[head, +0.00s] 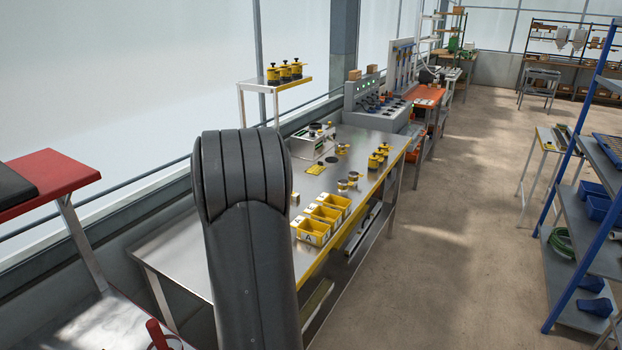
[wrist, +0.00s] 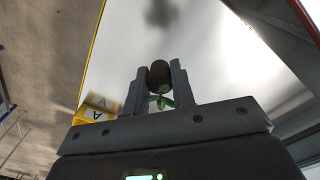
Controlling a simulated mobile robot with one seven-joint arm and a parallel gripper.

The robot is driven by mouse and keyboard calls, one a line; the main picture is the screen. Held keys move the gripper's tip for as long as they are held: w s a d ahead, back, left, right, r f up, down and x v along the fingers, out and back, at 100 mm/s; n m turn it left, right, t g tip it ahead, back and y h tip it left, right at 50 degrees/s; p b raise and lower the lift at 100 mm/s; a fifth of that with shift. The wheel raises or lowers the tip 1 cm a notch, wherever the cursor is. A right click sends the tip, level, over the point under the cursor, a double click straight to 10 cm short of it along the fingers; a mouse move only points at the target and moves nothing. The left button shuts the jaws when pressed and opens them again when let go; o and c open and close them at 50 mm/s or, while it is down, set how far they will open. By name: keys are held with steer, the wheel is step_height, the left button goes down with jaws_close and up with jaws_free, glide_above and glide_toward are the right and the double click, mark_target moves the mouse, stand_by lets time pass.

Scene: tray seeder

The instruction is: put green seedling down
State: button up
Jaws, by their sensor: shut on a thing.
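My gripper (wrist: 159,68) shows in the wrist view, its two fingers shut on the green seedling (wrist: 160,101). The seedling has a dark round plug between the fingers and small green leaves towards the palm. Beyond the fingers lies the bright steel top of the table (wrist: 215,60), with a dark blurred shadow or reflection on it; the plug appears clear of it, but the exact height cannot be told. In the head view my own arm hides the gripper and the seedling.
A yellow bin marked A (wrist: 90,113) is left of the gripper; it stands in a row of yellow bins on the steel table (head: 180,247) in the head view. Bare steel lies left of my arm.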

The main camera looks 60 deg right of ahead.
steer(key=s+d, duration=0.1)
steer(key=d, duration=0.7)
steer(key=w+a+f, duration=0.1)
steer(key=w+f, duration=0.1)
steer(key=w, duration=0.1)
steer(key=w+a+f, duration=0.1)
steer(key=w+f, duration=0.1)
steer(key=w, duration=0.2)
steer(key=w+a+f, duration=0.2)
steer(key=w, duration=0.1)
steer(key=shift+w+a, duration=0.1)
steer(key=shift+w, duration=0.05)
steer(key=shift+f, duration=2)
steer(key=shift+f, duration=0.1)
steer(key=o, duration=1)
steer(key=shift+c, duration=0.2)
